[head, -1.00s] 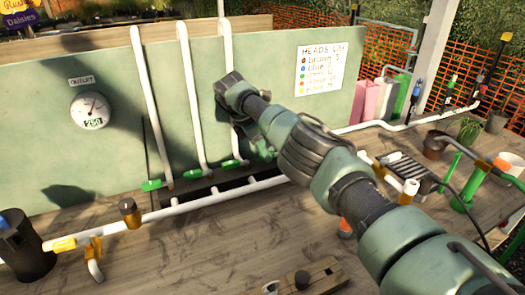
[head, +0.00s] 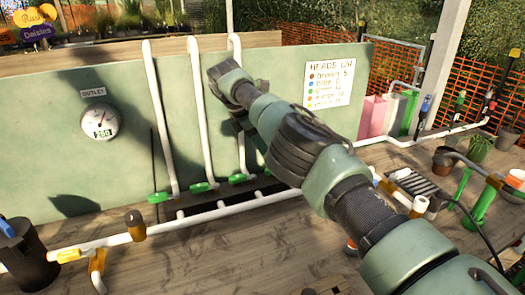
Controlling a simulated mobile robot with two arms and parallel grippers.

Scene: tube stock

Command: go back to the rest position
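My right arm comes in from the lower right in the head view and reaches up and left across the bench. Its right gripper (head: 240,122) is in front of the green panel (head: 60,135), close to the third upright white pipe. The gripper points away from me and the wrist covers most of it, so its fingers are hard to make out. I cannot see whether it holds anything. My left gripper is not in view.
White pipes with green fittings (head: 202,187) run along the bench (head: 200,255). A black canister (head: 25,255) stands at left, a round gauge (head: 99,122) hangs on the panel, and a sign (head: 335,84) is at right. Pots and green tubes (head: 480,208) crowd the right side.

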